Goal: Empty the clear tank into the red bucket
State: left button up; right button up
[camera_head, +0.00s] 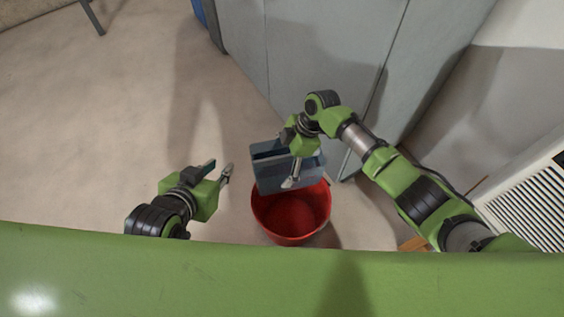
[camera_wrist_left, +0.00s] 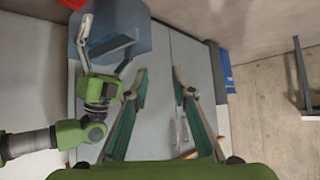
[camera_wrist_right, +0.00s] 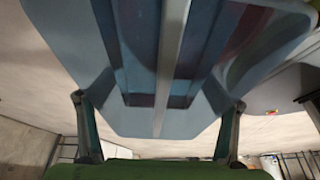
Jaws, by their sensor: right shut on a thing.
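The clear tank (camera_head: 268,176) is a bluish see-through box above the back part of the red bucket (camera_head: 292,218). My right gripper (camera_head: 291,165) is shut on the tank, with its fingers on either side of it in the right wrist view (camera_wrist_right: 158,103). The tank (camera_wrist_left: 128,40) looks tilted in the left wrist view. I cannot tell whether anything is inside it. The bucket stands on the floor, and the visible part of its inside looks empty. My left gripper (camera_head: 221,170) is open and empty, left of the tank and bucket, with its fingers apart in the left wrist view (camera_wrist_left: 160,75).
Grey cabinets (camera_head: 310,50) stand close behind the tank and my right arm. A white slatted unit (camera_head: 530,200) is at the right. A blue object (camera_head: 203,15) is at the top, beside the cabinet. The floor at the left is clear.

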pick_arm(q)
jog(key=shift+w+d+r+t+b, duration=0.25)
jog(key=shift+w+r+t, duration=0.25)
jog(key=shift+w+r, duration=0.3)
jog(key=shift+w+d+r+t+b, duration=0.15)
jog(key=shift+w+d+r+t, duration=0.2)
jog(key=shift+w+r+t, duration=0.25)
pick_arm(e)
jog(key=shift+f, duration=0.35)
dwell(0.3)
pick_arm(q)
jog(key=shift+w+d+r+t+h+b, duration=0.2)
jog(key=shift+w+r+t, duration=0.2)
jog(key=shift+r, duration=0.3)
jog(key=shift+w+d+r+t+h+b, duration=0.1)
jog(key=shift+w+d+r+t+h, duration=0.15)
jog(key=shift+w+r, duration=0.35)
jog(key=shift+w+d+r+t+h+b, duration=0.15)
jog(key=shift+w+r+t, duration=0.15)
jog(key=shift+r, duration=0.55)
pick_arm(e)
jog(key=shift+f, duration=0.5)
